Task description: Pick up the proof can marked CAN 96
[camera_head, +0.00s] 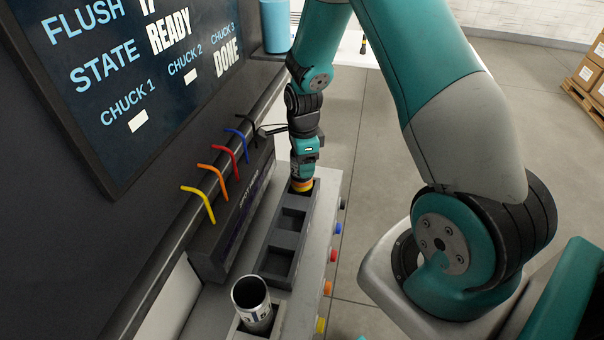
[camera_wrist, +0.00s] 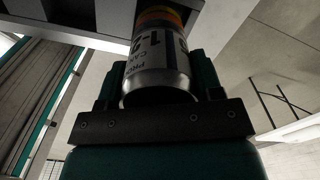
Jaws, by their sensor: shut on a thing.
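My gripper (camera_head: 302,172) points down over the far end of the grey rack (camera_head: 271,274), at its farthest pocket. In the wrist view my gripper (camera_wrist: 160,82) is shut on a silver can (camera_wrist: 158,70) with a white label and orange, yellow and red bands at its far end. Its label shows "PROOF", "CAN" and "1-2" in part; whether it reads CAN 96 cannot be told. In the head view the can's orange end (camera_head: 302,185) shows just below my gripper, at the pocket. A second open-topped can (camera_head: 253,308) stands upright in the near holder.
The rack's other two pockets (camera_head: 281,262) look empty. Yellow, orange, red, blue and black tubes (camera_head: 199,201) stick out from a dark printer unit (camera_head: 228,222) left of the rack. A dark status screen (camera_head: 125,70) hangs above. Coloured knobs (camera_head: 327,288) line the bench's right side.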

